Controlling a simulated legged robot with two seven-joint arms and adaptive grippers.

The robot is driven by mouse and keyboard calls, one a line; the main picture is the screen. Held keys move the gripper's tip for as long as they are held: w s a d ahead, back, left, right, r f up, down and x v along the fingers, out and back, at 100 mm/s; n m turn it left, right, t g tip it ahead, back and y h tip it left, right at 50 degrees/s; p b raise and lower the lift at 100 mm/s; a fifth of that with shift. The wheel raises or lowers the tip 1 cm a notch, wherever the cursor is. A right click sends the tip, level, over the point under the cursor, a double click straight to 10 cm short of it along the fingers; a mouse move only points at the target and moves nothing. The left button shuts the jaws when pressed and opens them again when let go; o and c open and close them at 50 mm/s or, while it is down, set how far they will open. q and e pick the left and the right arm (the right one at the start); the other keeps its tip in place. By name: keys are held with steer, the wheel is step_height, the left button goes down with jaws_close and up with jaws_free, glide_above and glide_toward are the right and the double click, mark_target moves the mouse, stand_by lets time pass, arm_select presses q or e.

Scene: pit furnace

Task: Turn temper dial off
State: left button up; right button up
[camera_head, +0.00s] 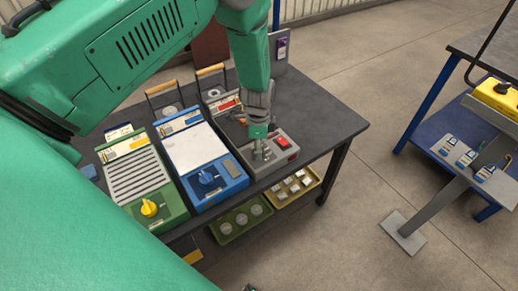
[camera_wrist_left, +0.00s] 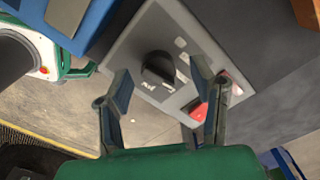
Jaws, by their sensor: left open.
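A dark dial (camera_wrist_left: 158,68) sits on the front panel of the grey unit (camera_wrist_left: 190,40). In the head view this grey unit (camera_head: 291,159) is the rightmost of three on the table, and its dial is mostly hidden by my gripper. My left gripper (camera_head: 261,150) points down over that panel. In the left wrist view its two fingers (camera_wrist_left: 161,78) are apart, one on each side of the dial as seen, with nothing held. I cannot tell whether they touch it. My right gripper is not in view.
A red button (camera_head: 282,142) is beside the dial. A blue unit (camera_head: 222,188) with a blue dial and a green unit (camera_head: 172,205) with a yellow dial stand to the left. Trays (camera_head: 242,217) sit under the dark table (camera_head: 330,120). A blue-framed bench (camera_head: 425,135) stands at right.

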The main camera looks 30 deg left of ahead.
arm_select(q)
steer(key=shift+f, duration=0.7)
steer(key=shift+d+f, duration=0.1)
steer(key=c, duration=1.2)
steer(key=shift+o, duration=0.3)
